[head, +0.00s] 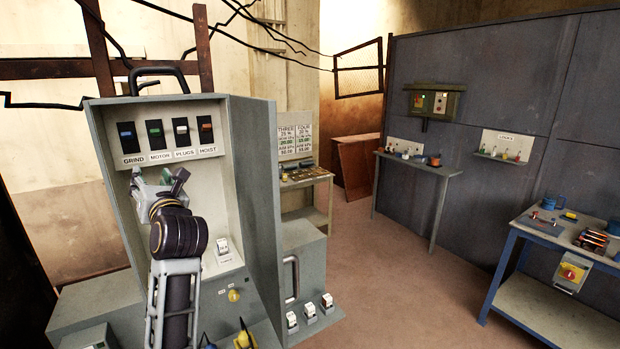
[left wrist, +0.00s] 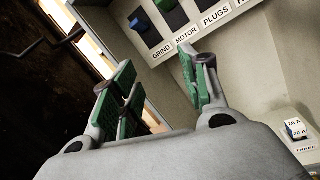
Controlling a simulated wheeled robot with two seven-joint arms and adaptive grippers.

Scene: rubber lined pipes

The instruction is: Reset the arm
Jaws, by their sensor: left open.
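My left arm reaches up in front of the grey switch cabinet (head: 252,170). Its gripper (head: 160,184) is below the labelled switches, and the fingers are apart with nothing between them. In the left wrist view the gripper (left wrist: 157,78) shows green-padded fingers spread open, with the panel behind them. The panel has a blue GRIND switch (head: 127,137), a green MOTOR switch (head: 156,134), a white PLUGS switch (head: 181,130) and an orange HOIST switch (head: 205,128). I cannot tell whether the fingertips touch the panel. My right gripper is not in view.
Several small breakers (head: 310,311) stand on the ledge at right. A blue workbench (head: 545,235) stands far right. The brown floor (head: 400,270) between is clear.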

